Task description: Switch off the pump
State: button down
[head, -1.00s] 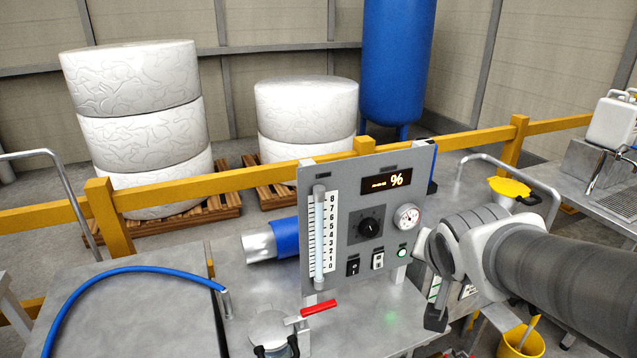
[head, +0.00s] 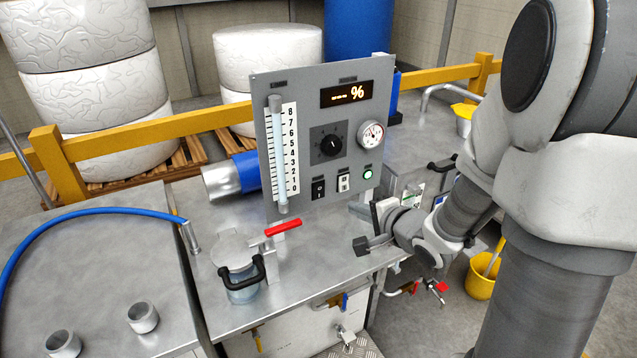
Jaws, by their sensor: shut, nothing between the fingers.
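A grey control panel (head: 297,122) stands upright on the steel bench. The labels are too small to read, so I cannot tell which switch is the pump's. My gripper (head: 358,209) is shut and empty, below and right of the switches, apparently clear of the panel.
A lidded metal pot (head: 241,268) and a red-handled valve (head: 282,228) stand on the bench left of my gripper. A blue hose (head: 95,214) arcs over the left bench. A yellow rail (head: 140,131) runs behind; a yellow bucket (head: 482,275) stands at right.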

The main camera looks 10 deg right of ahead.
jog(key=shift+w+a+f, duration=0.1)
dwell(0.3)
jog(key=b, duration=0.3)
send_near(320, 187)
notch_tip(320, 187, down, 4)
jog(key=w, duration=0.1)
jog(key=w+a, duration=0.1)
jog(key=w, duration=0.2)
jog(key=shift+w+a+r, duration=0.15)
jog(key=shift+a+r, duration=0.15)
jog(key=shift+r, duration=0.1)
jog(key=shift+w+a+r, duration=0.1)
jog(key=shift+w+a, duration=0.05)
jog(key=shift+w, duration=0.4)
